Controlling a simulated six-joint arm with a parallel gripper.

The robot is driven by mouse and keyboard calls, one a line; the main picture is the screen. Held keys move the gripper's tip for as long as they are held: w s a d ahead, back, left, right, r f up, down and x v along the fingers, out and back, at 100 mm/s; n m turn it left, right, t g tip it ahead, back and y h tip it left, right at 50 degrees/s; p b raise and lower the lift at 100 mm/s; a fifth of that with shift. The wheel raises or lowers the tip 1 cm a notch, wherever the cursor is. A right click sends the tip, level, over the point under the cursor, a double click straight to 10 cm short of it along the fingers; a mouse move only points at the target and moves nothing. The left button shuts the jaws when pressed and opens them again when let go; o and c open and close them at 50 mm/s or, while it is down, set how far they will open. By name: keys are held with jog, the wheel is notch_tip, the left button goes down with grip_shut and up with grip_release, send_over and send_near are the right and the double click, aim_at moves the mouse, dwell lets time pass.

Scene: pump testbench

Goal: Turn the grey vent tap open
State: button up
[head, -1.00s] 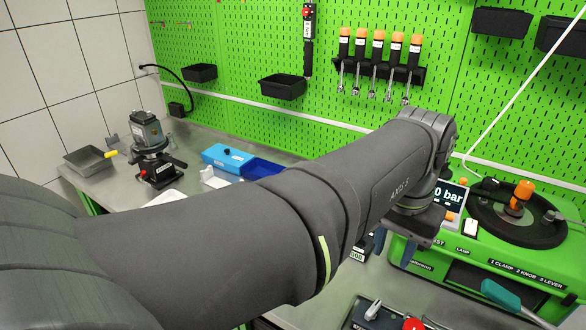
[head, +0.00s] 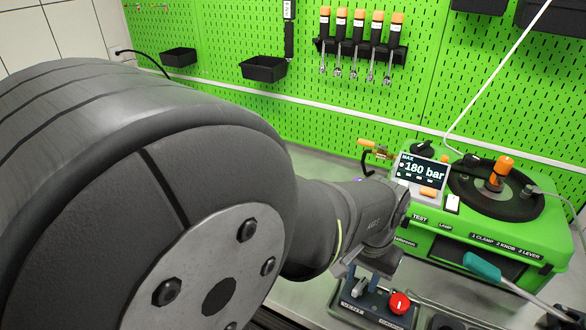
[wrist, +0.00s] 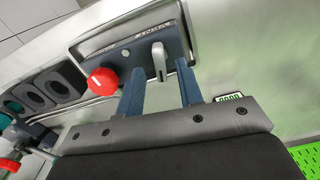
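The grey vent tap (wrist: 159,62) is a small lever on a dark panel (wrist: 130,46). In the head view the tap (head: 358,287) shows just below my gripper (head: 365,272). In the wrist view my gripper (wrist: 160,72) is open, with one blue finger on each side of the tap lever. A gap shows between the lever and each finger. I cannot tell how deep the fingers reach around it. A red knob (wrist: 102,82) sits on the same panel, left of the fingers, and also shows in the head view (head: 399,303).
The green test bench (head: 500,250) with a "180 bar" display (head: 423,172) stands behind and right of the panel. A teal-handled tool (head: 482,266) lies in front of it. Dark holders (wrist: 35,92) stand left of the panel in the wrist view.

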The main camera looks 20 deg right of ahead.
jog(key=shift+f, duration=0.85)
grip_shut()
jog(key=shift+n, duration=0.7)
grip_release()
